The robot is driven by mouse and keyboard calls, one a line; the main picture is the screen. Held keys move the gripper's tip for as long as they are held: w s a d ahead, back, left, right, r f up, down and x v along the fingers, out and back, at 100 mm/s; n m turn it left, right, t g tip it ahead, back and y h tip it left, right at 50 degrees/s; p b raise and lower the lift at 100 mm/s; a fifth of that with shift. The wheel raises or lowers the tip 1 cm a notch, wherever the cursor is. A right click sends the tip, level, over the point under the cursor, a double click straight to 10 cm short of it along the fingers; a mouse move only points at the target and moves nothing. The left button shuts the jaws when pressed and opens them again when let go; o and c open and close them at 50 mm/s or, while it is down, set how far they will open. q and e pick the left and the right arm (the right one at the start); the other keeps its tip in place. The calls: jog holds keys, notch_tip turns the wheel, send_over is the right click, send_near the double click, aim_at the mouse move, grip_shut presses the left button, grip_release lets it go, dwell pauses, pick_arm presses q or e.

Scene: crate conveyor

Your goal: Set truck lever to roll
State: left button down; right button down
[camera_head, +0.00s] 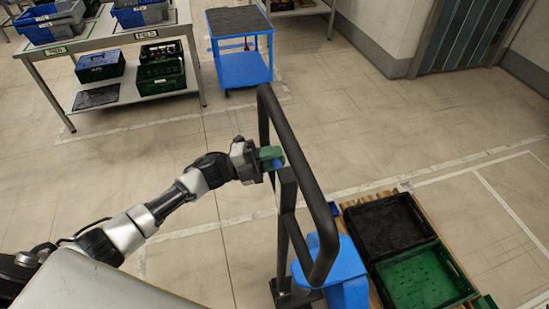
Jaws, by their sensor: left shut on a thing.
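The pallet truck's dark loop handle (325,222) stands upright in the middle of the head view, above the truck's blue body (346,275). My left gripper (270,158) reaches in from the left to the handle's near post. It is shut on the truck lever (279,163), of which only a small blue part shows beside the green fingertips. The fingers hide most of the lever, so its setting cannot be read. My right gripper is not in view.
A black crate (345,222) and a green crate (453,261) sit on a wooden pallet at the right. A blue cart (241,68) and a table (110,42) with crates stand at the back. The floor between is clear.

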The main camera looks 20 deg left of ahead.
pick_arm(q)
notch_tip(320, 180, up, 2)
jog(key=m+b, duration=0.1)
jog(key=m, duration=0.1)
jog(key=m+g+b, duration=0.1)
jog(key=shift+w+a+m+g, duration=0.15)
jog(key=shift+m+g, duration=0.15)
jog(key=shift+m, duration=0.1)
jog(key=shift+r, duration=0.25)
jog(key=c, duration=1.3)
grip_release()
jog(key=shift+c, duration=0.2)
jog(key=b+v, duration=0.4)
jog(key=v, duration=0.6)
jog(key=shift+s+a+b, duration=0.2)
jog(key=shift+a+b, duration=0.1)
jog(key=shift+a, duration=0.1)
jog(key=shift+r, duration=0.1)
